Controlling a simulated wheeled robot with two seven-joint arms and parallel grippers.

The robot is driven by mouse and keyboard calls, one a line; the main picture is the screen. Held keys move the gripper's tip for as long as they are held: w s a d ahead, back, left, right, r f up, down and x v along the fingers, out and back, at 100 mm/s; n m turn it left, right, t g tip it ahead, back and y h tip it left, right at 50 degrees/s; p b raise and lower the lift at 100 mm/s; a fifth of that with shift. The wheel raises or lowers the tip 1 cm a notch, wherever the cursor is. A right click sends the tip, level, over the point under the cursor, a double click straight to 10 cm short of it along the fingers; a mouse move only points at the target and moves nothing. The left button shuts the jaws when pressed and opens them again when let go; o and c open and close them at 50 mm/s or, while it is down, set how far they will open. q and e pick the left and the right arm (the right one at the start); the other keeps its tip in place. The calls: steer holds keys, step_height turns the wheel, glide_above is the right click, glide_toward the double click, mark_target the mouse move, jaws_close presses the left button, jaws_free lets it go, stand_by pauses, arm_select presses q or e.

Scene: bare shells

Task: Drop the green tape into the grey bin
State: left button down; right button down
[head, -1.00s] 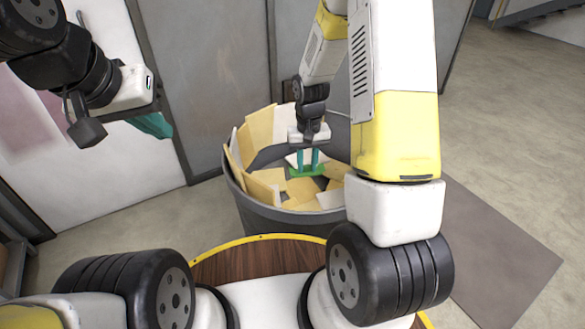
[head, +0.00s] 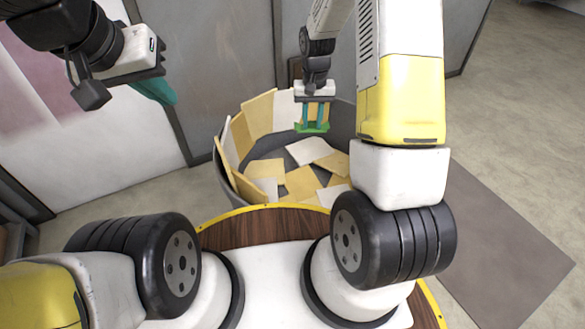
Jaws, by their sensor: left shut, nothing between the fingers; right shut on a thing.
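The grey bin (head: 208,172) stands on the floor in front of me, with yellow and white sheets inside. My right gripper (head: 312,122) is above the far part of the bin, pointing down. It is shut on the green tape (head: 313,128), which shows at its fingertips over the bin's opening. My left gripper (head: 160,92) is raised at the upper left, well apart from the bin. Its teal fingers are shut and empty.
Grey panels (head: 225,60) stand close behind the bin. A white wall (head: 100,150) is at the left. Flat sheets (head: 300,182) cover the bin's floor, and others lean on its left wall. A dark mat (head: 490,245) lies on open floor at the right.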

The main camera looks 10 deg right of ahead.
mark_target(312, 128)
steer(key=shift+f, duration=2.8)
steer(key=c, duration=1.1)
jaws_free()
steer(key=shift+o, duration=0.2)
steer(key=shift+r, duration=0.15)
step_height(312, 128, up, 8)
steer(key=shift+f, duration=0.25)
